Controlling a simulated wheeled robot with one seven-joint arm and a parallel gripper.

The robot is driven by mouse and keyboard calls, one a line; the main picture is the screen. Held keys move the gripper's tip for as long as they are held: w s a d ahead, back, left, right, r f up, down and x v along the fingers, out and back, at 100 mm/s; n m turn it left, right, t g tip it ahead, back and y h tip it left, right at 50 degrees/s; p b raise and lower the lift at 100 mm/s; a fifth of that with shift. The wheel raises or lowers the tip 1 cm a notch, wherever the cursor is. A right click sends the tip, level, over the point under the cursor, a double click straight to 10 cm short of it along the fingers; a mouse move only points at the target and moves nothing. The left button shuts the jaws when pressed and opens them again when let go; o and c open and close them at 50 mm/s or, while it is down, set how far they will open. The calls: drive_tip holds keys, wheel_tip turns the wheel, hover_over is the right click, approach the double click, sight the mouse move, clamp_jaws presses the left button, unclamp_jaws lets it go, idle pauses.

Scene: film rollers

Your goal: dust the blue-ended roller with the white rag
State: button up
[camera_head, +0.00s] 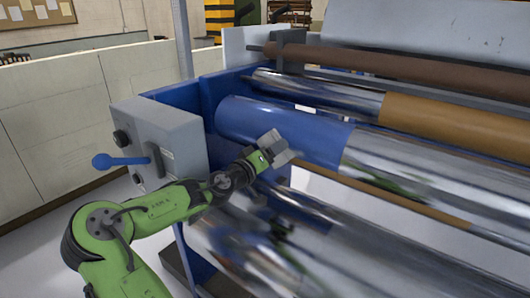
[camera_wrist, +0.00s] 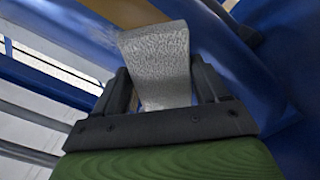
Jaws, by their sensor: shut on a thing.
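The blue-ended roller (camera_head: 420,172) is a shiny metal cylinder with a blue band (camera_head: 285,128) at its left end. My gripper (camera_head: 268,156) is in front of the lower part of the blue band. It is shut on the white rag (camera_head: 275,146), which looks light grey here and sticks out past the fingertips. In the wrist view the rag (camera_wrist: 158,60) stands up between the two fingers of my gripper (camera_wrist: 160,85), with a blue surface behind it. I cannot tell for sure whether the rag touches the roller.
A grey control box (camera_head: 160,140) with a blue-knobbed lever (camera_head: 103,161) stands left of the rollers. A large shiny roller (camera_head: 310,245) lies below. A tan-covered roller (camera_head: 450,122) and a brown roller (camera_head: 400,70) lie above and behind. Clear floor shows at the lower left.

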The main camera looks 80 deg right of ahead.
sight(307, 157)
drive_tip(key=shift+s+a+b, duration=0.3)
drive_tip(key=shift+s+a, duration=0.3)
drive_tip(key=shift+s, duration=0.85)
drive_tip(key=shift+s+a+b, duration=0.3)
drive_tip(key=shift+s+a, duration=0.25)
drive_tip(key=shift+s, duration=0.85)
drive_tip(key=shift+s+a+b, duration=0.3)
drive_tip(key=shift+s+a, duration=0.3)
drive_tip(key=shift+s, duration=0.85)
drive_tip(key=shift+w+d+b, duration=0.1)
drive_tip(key=shift+w+d, duration=0.45)
drive_tip(key=shift+w, duration=0.7)
drive_tip(key=shift+w+d+b, duration=0.15)
drive_tip(key=shift+w+d, duration=0.35)
drive_tip(key=shift+w, duration=0.8)
drive_tip(key=shift+w+d+b, duration=0.1)
drive_tip(key=shift+w+d, duration=0.45)
drive_tip(key=shift+w, duration=0.7)
drive_tip(key=shift+w+d, duration=0.25)
drive_tip(key=shift+w, duration=0.35)
drive_tip(key=shift+w+d, duration=0.3)
drive_tip(key=shift+w, duration=0.3)
drive_tip(key=shift+w+d, duration=0.25)
drive_tip(key=shift+w, duration=0.35)
drive_tip(key=b+v, duration=0.1)
drive_tip(key=v, duration=0.7)
drive_tip(key=shift+a, duration=0.35)
